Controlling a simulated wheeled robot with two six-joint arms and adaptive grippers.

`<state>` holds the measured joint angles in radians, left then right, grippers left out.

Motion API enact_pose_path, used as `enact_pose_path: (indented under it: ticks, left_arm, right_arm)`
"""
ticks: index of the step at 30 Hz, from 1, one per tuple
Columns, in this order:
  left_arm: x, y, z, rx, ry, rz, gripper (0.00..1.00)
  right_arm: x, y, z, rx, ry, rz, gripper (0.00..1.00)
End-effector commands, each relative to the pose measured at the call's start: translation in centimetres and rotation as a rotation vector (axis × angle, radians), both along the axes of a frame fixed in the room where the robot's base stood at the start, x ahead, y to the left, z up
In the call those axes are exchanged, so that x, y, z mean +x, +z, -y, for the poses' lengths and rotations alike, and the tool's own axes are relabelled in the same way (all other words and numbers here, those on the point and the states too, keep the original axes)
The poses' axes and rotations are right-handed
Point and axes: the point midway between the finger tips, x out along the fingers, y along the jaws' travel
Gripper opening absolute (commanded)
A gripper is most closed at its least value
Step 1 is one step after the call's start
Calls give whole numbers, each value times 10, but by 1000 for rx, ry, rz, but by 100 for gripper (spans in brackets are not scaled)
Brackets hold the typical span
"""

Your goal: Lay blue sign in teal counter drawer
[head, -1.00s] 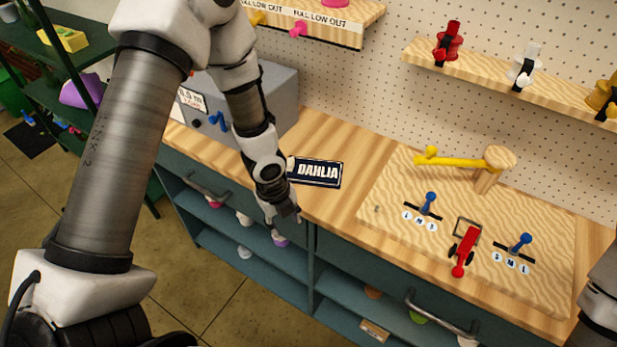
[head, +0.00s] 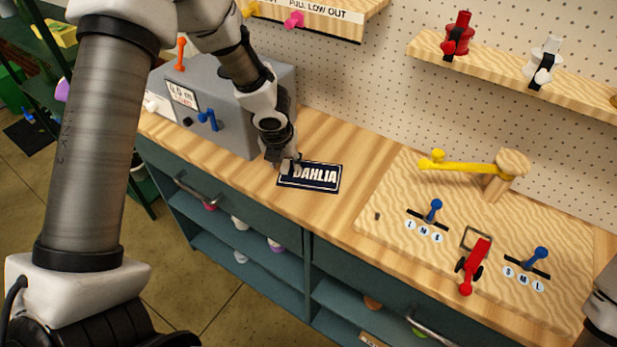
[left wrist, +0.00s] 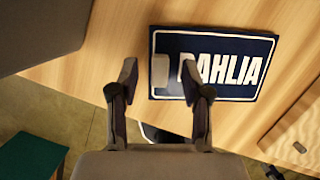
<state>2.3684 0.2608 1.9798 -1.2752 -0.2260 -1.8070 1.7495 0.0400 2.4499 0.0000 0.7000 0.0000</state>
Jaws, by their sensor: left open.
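The blue sign (head: 318,178) with white DAHLIA lettering lies flat on the wooden counter. It also shows in the left wrist view (left wrist: 225,88). My left gripper (head: 285,165) is open at the sign's left end. In the left wrist view its two fingers (left wrist: 157,82) point toward the sign's left part, with the right finger overlapping the sign; I cannot tell whether they touch it. The teal counter drawer (head: 215,208) with a metal handle (head: 196,190) is under the counter's front edge and looks shut. My right gripper is not visible; only a bit of that arm shows.
A grey box (head: 225,110) with a blue lever stands left of the sign. A wooden board (head: 400,230) with yellow, blue and red levers lies to the right. Open teal shelves (head: 225,245) below hold several small items. Bare counter lies in front of the sign.

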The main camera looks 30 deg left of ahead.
Motion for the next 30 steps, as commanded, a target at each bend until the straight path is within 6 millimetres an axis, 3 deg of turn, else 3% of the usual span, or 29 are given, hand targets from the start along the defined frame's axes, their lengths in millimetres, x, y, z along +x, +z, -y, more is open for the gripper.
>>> enact_pose_path:
  ticks: [7,8,9,12,24,30]
  left_arm:
    - [2,-6,0,-1,0,0,48]
    - [2,-6,0,-1,0,0,44]
    - [2,-6,0,-1,0,0,30]
    - [2,-6,0,-1,0,0,0]
    - [2,-5,0,-1,0,-1,0]
    - [2,13,0,-2,1,2,0]
  right_arm:
    - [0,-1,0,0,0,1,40]
    - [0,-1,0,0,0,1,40]
    - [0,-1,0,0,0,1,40]
    - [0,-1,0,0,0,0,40]
    - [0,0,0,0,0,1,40]
    - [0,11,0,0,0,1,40]
